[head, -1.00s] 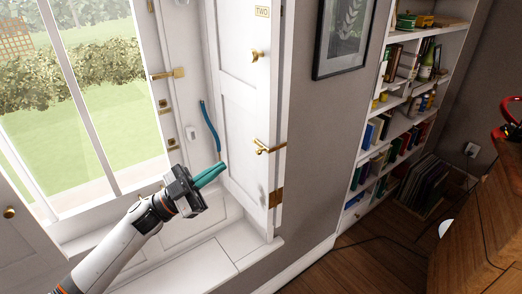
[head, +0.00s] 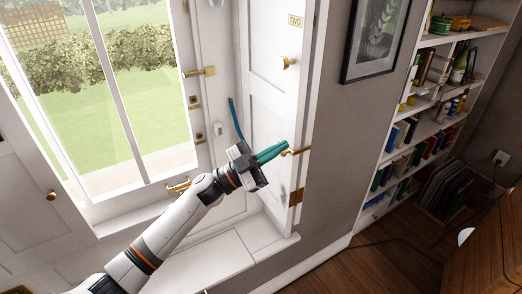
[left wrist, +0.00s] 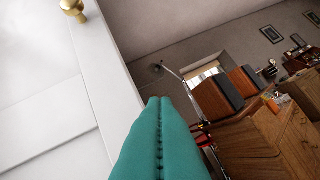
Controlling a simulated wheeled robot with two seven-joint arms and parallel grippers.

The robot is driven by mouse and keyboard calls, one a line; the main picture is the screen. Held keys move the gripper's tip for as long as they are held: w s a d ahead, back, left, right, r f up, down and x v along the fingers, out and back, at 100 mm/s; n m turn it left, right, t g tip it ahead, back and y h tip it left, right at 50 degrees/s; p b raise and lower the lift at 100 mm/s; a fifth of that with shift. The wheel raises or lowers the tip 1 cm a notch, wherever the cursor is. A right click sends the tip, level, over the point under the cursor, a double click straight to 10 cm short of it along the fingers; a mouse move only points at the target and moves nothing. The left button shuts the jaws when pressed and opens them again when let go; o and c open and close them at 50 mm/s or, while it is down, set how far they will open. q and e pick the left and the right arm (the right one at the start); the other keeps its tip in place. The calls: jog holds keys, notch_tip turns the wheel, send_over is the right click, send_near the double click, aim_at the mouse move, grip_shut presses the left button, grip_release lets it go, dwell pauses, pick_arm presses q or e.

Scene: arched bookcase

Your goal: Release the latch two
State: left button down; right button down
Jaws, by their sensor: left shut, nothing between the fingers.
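The white shutter panel (head: 270,92) bears a small plate marked TWO (head: 295,20). A brass latch (head: 299,152) sits lower on its right edge, partly covered by my fingers. My left gripper (head: 287,147) has teal fingers pressed together and empty. Its tips overlap the latch's left part in the head view; I cannot tell whether they touch it. In the left wrist view the closed fingers (left wrist: 160,130) point past the white panel's edge (left wrist: 108,75), and the latch does not show. My right gripper is not in view.
A brass knob (head: 288,62) is higher on the panel and a brass hinge (head: 297,197) lower. A window with a brass handle (head: 178,187) is at left. A framed picture (head: 374,38) and bookshelves (head: 430,45) are at right. The wooden floor (head: 372,248) has a cable on it.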

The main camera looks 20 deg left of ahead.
pick_arm(q)
jog(key=shift+w+a+f, duration=0.2)
jog(key=shift+w+f, duration=0.1)
jog(key=shift+f, duration=0.4)
jog(key=shift+w+a+f, duration=0.2)
jog(key=shift+w+f, duration=0.1)
jog(key=shift+f, duration=0.35)
jog(key=shift+f+m+g+b, duration=0.2)
jog(key=shift+m+g+b, duration=0.15)
jog(key=shift+m, duration=0.25)
jog(key=shift+h, duration=0.3)
jog(key=shift+f+m+g+b, duration=0.25)
jog(key=shift+m+g+b, duration=0.2)
jog(key=shift+m, duration=0.35)
jog(key=f+m+g+y+b, duration=0.1)
jog(key=m+g+b, duration=0.1)
jog(key=m, duration=0.2)
jog(key=w+a+f+m+g+y+b, duration=0.1)
jog(key=m+g+b, duration=0.1)
jog(key=m, duration=0.3)
jog(key=a+f+m+g+y+b, duration=0.1)
jog(key=f+m+g+b, duration=0.1)
jog(key=m, duration=0.2)
jog(key=shift+w+m+y+b, duration=0.25)
jog(key=shift+m+y+b, duration=0.05)
jog(key=shift+m+b, duration=0.1)
jog(key=shift+s+f, duration=0.1)
